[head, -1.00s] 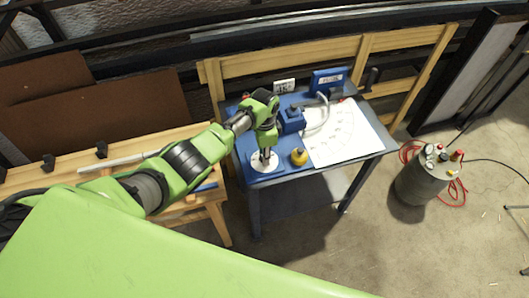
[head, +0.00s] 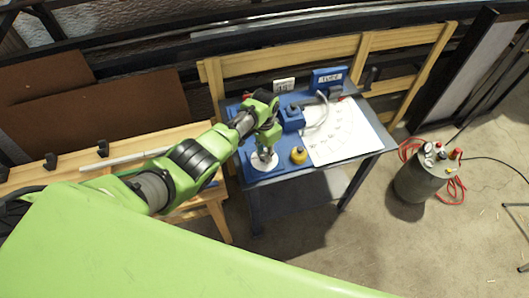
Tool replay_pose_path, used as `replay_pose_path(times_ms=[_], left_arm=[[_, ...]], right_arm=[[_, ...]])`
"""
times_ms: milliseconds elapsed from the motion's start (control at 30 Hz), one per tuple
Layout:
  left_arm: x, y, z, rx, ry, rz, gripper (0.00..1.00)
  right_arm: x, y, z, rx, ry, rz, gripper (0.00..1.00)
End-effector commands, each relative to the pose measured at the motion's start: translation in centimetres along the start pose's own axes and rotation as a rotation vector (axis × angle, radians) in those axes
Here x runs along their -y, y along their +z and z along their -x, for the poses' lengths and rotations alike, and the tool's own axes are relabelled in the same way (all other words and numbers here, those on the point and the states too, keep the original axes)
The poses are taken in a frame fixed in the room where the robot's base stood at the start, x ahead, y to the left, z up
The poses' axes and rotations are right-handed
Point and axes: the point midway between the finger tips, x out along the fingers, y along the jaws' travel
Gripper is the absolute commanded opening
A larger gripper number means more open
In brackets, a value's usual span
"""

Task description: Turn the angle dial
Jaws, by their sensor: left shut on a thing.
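The angle dial (head: 257,164) is a round white disc on the near left corner of the small blue-topped table (head: 283,172). My left gripper (head: 265,154) points down over the dial from above, its fingers closed at the dial's centre. The knob between the fingers is mostly hidden by them. The marks on the dial are too small to read. My right gripper does not show.
A grey canister (head: 420,180) stands on the floor.

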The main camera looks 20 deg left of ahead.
Motion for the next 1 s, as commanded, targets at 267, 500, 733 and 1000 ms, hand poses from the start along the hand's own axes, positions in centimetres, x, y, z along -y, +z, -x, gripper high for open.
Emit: replay_pose_path(times_ms=[267,500,733,1000], left_arm=[[0.1,-0.1,0.1,-0.003,-0.001,0.002,0.04],[0.1,-0.1,0.1,-0.002,-0.001,0.001,0.43],[0.0,-0.1,0.2,-0.002,-0.001,0.000,0.43],[0.1,-0.1,2.9,-0.005,-0.002,0.000,0.43]], right_arm=[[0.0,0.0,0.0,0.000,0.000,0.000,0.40],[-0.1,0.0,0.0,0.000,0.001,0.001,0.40],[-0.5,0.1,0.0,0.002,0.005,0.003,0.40],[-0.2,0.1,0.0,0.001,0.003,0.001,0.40]])
